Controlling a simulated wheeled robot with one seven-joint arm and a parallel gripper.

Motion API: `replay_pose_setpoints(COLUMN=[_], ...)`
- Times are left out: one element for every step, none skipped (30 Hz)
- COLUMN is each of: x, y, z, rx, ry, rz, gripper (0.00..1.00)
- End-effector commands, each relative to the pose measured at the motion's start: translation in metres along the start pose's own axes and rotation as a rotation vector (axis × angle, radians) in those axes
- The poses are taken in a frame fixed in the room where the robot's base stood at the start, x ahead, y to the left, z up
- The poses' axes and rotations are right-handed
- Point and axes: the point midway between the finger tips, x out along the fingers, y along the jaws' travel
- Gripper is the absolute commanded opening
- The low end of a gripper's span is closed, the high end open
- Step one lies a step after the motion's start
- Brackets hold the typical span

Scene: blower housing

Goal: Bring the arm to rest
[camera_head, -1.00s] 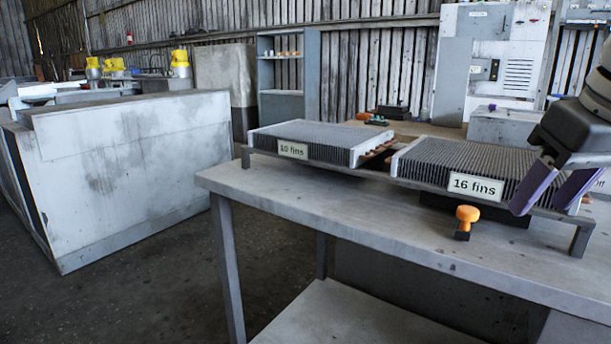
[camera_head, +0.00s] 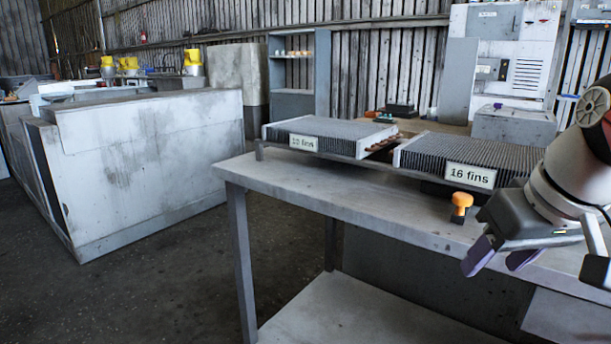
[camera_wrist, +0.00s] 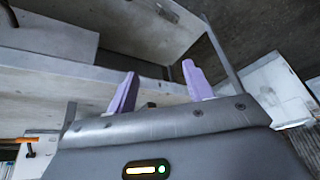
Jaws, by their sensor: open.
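My gripper (camera_head: 502,257) is at the right of the head view, in front of the workbench's front edge, with its purple fingers pointing down and to the left. The fingers stand apart with nothing between them. In the wrist view the two purple fingers (camera_wrist: 160,92) are also spread and empty, with bench and floor behind them. My arm runs from the gripper up to the right edge of the head view.
The grey workbench (camera_head: 330,193) bears finned blocks labelled "10 fins" (camera_head: 325,131) and "16 fins" (camera_head: 450,153). An orange-knobbed piece (camera_head: 460,206) stands near its front edge, close to my gripper. A large grey cabinet (camera_head: 150,150) stands left, with open floor (camera_head: 170,280) between.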

Motion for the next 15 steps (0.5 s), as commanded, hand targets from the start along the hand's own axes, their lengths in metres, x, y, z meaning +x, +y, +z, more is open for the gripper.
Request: replay_pose_setpoints(x=[0.014, 0.024, 0.037, 0.049, 0.061, 0.079, 0.091, 0.103, 0.117, 0.127, 0.137, 0.147, 0.154, 0.16, 0.166], y=[-0.008, -0.014, -0.022, -0.029, -0.036, -0.046, -0.053, -0.058, -0.065, -0.07, -0.073, -0.077, -0.08, -0.082, -0.083], z=[0.008, 0.012, 0.019, 0.026, 0.033, 0.043, 0.051, 0.059, 0.07, 0.078, 0.085, 0.093, 0.099, 0.104, 0.109], rx=[0.004, 0.008, 0.012, 0.016, 0.02, 0.026, 0.032, 0.037, 0.042, 0.047, 0.051, 0.056, 0.058, 0.061, 0.064], ry=[0.002, 0.005, 0.009, 0.013, 0.018, 0.023, 0.028, 0.033, 0.037, 0.042, 0.045, 0.049, 0.051, 0.053, 0.056], rz=[-0.001, 0.0, 0.002, 0.005, 0.009, 0.015, 0.02, 0.026, 0.034, 0.04, 0.046, 0.053, 0.058, 0.062, 0.067], gripper=[0.51, 0.51, 0.51, 0.51, 0.51, 0.51, 0.51, 0.51, 0.51, 0.51, 0.51, 0.51, 0.51, 0.51, 0.51])
